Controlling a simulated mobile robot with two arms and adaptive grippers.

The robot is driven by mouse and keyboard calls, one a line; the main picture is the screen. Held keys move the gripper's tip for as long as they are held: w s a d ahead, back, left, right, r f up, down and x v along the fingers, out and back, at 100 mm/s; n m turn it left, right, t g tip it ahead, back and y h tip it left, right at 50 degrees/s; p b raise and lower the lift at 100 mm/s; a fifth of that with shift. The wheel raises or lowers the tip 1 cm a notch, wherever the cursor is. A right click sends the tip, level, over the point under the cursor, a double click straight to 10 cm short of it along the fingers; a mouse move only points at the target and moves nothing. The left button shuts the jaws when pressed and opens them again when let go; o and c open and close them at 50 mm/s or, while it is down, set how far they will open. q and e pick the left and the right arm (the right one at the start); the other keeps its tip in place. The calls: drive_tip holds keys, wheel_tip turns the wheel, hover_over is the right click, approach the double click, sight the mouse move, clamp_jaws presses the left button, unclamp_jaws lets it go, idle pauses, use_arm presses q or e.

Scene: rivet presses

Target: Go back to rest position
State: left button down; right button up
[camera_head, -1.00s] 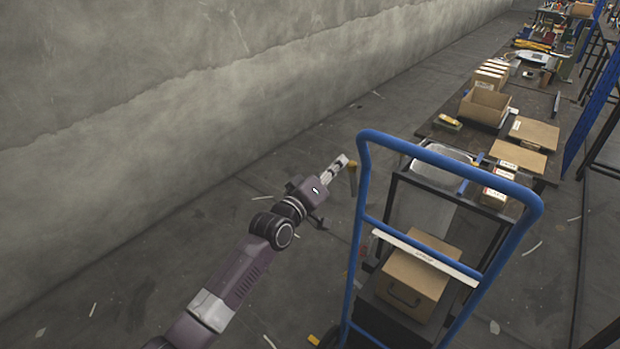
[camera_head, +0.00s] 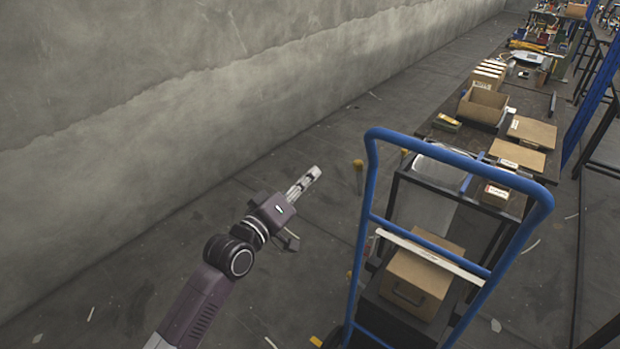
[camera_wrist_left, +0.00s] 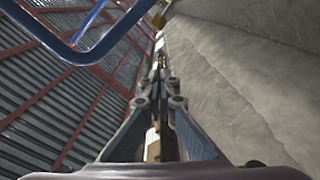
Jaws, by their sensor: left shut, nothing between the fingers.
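My left gripper (camera_head: 306,180) is in the middle of the head view, its arm coming in from the lower left. Its fingers are closed together with nothing between them. It is in the air, left of the blue cart frame and apart from it. In the left wrist view the gripper fingers (camera_wrist_left: 159,80) point away from the camera, side by side. My right gripper does not show in either view.
A hand cart with a blue tube frame (camera_head: 362,235) stands on the right, carrying a cardboard box (camera_head: 415,285). Behind it a long workbench holds an open box (camera_head: 483,106) and flat cartons (camera_head: 517,153). A concrete wall (camera_head: 150,110) runs along the left.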

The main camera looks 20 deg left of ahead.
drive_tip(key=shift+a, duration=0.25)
